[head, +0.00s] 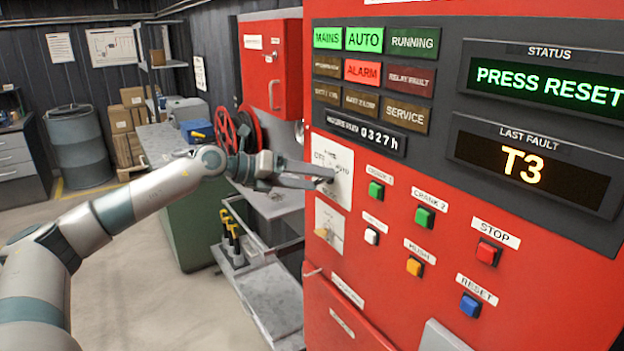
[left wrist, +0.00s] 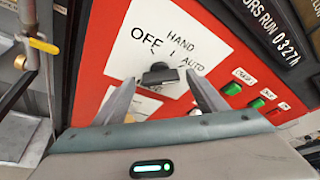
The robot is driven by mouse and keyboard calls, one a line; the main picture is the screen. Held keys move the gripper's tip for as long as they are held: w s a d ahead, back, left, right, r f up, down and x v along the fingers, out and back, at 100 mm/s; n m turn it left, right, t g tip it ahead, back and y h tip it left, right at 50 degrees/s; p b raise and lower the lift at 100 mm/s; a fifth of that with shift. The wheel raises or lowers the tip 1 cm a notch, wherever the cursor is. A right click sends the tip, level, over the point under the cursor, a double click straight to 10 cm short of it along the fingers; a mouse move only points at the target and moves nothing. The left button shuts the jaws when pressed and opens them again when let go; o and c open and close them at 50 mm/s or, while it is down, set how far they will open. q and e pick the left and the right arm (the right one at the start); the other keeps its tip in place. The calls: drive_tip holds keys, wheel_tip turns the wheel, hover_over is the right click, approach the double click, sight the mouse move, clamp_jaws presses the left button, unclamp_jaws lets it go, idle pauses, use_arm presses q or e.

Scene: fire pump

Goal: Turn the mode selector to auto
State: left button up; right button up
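The mode selector is a black knob (left wrist: 160,74) on a white plate (left wrist: 135,45) marked OFF, HAND and AUTO. In the left wrist view its bar lies roughly level between the words OFF and AUTO; I cannot tell for sure which mark it points at. In the head view the plate (head: 341,160) is on the red panel, and the gripper largely hides the knob. My left gripper (head: 322,178) is at the plate. Its fingers are apart, one on each side of the knob, with gaps visible. My right gripper is not in view.
The AUTO lamp (head: 364,39) and the MAINS lamp (head: 327,38) glow green; ALARM (head: 362,71) glows red. The status screen (head: 548,86) reads PRESS RESET. Buttons, including a green one (head: 376,190), sit close to the right. A second selector plate (head: 330,224) is below.

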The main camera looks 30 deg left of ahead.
use_arm(q)
drive_tip(key=shift+s+a, duration=0.15)
use_arm(e)
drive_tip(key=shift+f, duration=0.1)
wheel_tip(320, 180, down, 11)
drive_tip(key=b, duration=1.1)
use_arm(q)
drive_tip(key=b+v, duration=0.1)
drive_tip(key=v, duration=1.6)
drive_tip(key=shift+r, duration=0.15)
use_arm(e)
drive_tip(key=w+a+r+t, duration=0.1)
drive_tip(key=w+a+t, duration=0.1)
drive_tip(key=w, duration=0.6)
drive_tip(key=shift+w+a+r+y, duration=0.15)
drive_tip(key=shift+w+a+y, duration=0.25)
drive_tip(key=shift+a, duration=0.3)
